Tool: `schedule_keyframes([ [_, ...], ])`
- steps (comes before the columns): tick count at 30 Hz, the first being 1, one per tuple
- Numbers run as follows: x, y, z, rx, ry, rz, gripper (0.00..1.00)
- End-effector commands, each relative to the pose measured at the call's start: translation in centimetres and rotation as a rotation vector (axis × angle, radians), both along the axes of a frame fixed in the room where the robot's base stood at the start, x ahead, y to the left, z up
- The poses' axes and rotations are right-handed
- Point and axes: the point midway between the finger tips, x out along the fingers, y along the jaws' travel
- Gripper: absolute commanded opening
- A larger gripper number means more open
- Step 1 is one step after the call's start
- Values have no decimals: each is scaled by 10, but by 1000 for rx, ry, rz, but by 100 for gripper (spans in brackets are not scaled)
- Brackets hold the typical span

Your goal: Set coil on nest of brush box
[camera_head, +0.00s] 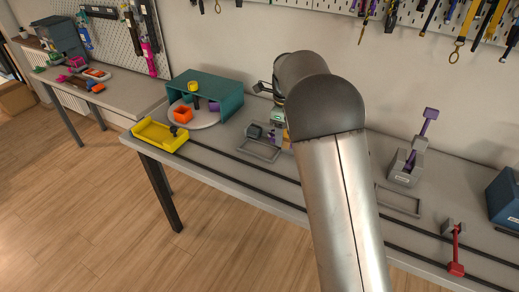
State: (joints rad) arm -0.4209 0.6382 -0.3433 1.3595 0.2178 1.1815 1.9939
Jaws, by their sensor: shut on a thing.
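My arm rises through the middle of the view and bends back over the bench. My gripper (263,89) seems to be the small dark shape left of the arm's far end, above the bench and against the wall. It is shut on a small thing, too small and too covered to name. I cannot make out a coil for certain. No box is clearly marked as the brush box. A grey and green device (278,116) with an orange part stands just left of my arm, partly hidden by it.
A teal open-sided box (228,88) stands behind a pale round plate (203,120) with an orange block (182,114). A yellow tray (158,134) sits at the bench's left end. Dark rails run along the front. A grey device (404,170) with a purple lever stands right.

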Motion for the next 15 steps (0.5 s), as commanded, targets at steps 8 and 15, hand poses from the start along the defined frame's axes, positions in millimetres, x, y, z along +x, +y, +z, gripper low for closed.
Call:
schedule_keyframes([
  [8,30,26,-11,-2,2,-68,26],
  [15,75,61,-37,-1,0,-67,26],
])
